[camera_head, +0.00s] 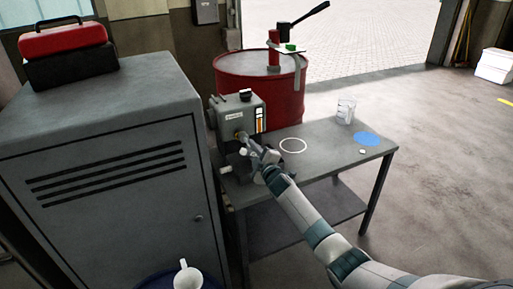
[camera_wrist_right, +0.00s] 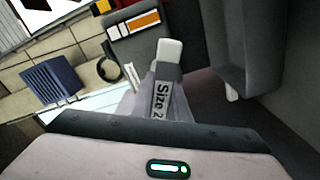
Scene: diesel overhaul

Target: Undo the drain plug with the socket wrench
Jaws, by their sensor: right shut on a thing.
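A grey machine housing (camera_head: 230,108) with a black cap and a striped label stands at the left end of the workbench. A small brass-coloured round part (camera_head: 240,135) shows on its front; I cannot tell whether it is the drain plug or the socket. My right gripper (camera_head: 256,155) is right at this front. It is shut on a grey piece labelled "Size 2" (camera_wrist_right: 160,100), likely the socket wrench, which shows between the jaws in the right wrist view. Whether the wrench sits on the plug is hidden. My left gripper is out of view.
The grey workbench (camera_head: 325,155) holds a white ring (camera_head: 293,145), a clear beaker (camera_head: 346,109) and a blue disc (camera_head: 367,139). A red drum (camera_head: 265,88) with a pump stands behind. A tall grey cabinet (camera_head: 110,190) closes off the left.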

